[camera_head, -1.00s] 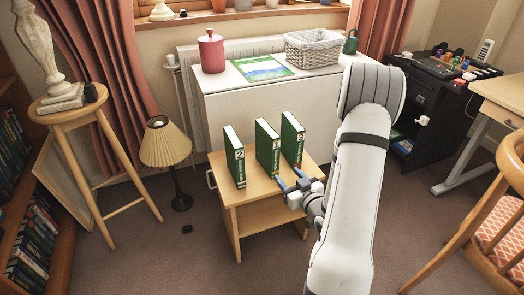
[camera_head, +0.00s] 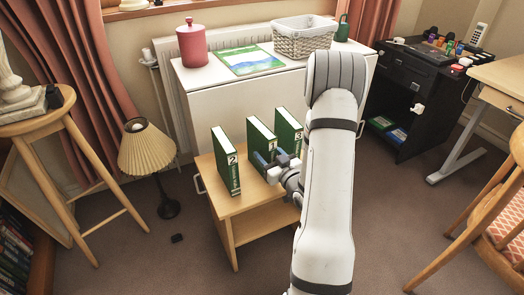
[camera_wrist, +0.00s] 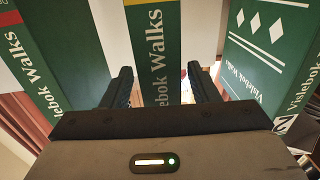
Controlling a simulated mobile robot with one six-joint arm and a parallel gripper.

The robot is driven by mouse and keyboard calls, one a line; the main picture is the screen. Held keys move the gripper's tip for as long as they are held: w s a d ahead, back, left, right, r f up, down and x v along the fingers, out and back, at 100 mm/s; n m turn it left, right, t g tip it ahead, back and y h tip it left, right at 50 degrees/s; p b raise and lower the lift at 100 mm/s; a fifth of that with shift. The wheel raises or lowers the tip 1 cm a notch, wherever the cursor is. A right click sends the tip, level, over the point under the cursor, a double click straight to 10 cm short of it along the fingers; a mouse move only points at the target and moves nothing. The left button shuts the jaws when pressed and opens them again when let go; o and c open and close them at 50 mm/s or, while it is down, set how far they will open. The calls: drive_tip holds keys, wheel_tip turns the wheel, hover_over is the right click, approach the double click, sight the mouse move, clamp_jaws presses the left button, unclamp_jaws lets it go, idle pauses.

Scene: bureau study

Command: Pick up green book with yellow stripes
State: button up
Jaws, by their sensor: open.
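Three green books stand upright on a small wooden table (camera_head: 240,203). The middle one, the green book with yellow stripes (camera_head: 258,135), shows its spine with yellow bands in the wrist view (camera_wrist: 152,42). My gripper (camera_head: 270,158) is open, right in front of its spine. In the wrist view my gripper (camera_wrist: 160,72) has one finger on each side of that spine; whether they touch it is unclear. The left book (camera_head: 225,160) has a red band in the wrist view (camera_wrist: 35,68). The right book (camera_head: 288,130) shows white diamonds on its cover there (camera_wrist: 270,52).
A white cabinet (camera_head: 220,95) stands behind the table, with a red canister (camera_head: 192,44), a wicker basket (camera_head: 303,38) and a flat picture book (camera_head: 250,61) on it. A lamp (camera_head: 147,150) and a round stool (camera_head: 35,125) stand left. A chair (camera_head: 500,220) is at right.

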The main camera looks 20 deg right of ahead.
drive_tip(key=shift+w+a, duration=0.2)
drive_tip(key=shift+w, duration=0.8)
clamp_jaws()
